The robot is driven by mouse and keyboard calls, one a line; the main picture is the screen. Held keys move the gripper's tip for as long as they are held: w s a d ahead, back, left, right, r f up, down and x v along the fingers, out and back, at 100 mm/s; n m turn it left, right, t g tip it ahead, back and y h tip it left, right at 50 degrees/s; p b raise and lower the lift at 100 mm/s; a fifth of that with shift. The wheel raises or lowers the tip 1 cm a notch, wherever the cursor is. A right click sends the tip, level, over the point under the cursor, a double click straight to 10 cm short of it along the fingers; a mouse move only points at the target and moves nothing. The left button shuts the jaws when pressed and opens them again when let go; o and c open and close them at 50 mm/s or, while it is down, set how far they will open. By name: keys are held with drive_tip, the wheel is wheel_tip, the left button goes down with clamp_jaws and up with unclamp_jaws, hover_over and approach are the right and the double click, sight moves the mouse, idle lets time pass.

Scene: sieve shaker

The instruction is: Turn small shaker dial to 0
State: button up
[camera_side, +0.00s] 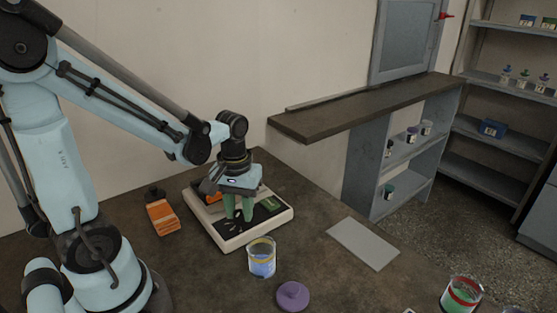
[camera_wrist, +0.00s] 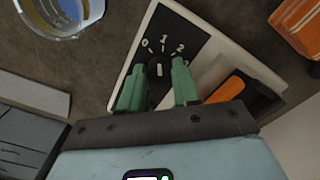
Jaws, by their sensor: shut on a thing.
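The small shaker (camera_side: 258,235) is a low off-white device with a dark panel, standing on the table in the side view. In the wrist view its panel (camera_wrist: 187,35) carries the printed numbers 0, 1 and 2. The dark dial (camera_wrist: 155,72) lies below these numbers and has a white mark that seems to point roughly toward 1. My gripper (camera_wrist: 159,66) points down at the panel with its green fingers on either side of the dial, shut on it. In the side view my gripper (camera_side: 239,216) hides the dial.
A beaker with blue contents (camera_side: 262,258) and a purple lid (camera_side: 292,296) are in front. A flat grey plate (camera_side: 363,243) lies to the right. A red-and-green jar (camera_side: 462,295) is at lower right.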

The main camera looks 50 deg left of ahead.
sight(240, 213)
drive_tip(key=n, duration=0.5)
drive_tip(key=shift+n, duration=0.3)
idle(0.4)
drive_tip(key=o, duration=1.1)
drive_tip(key=shift+c, duration=0.2)
drive_tip(key=shift+r, duration=0.1)
wheel_tip(240, 213, up, 12)
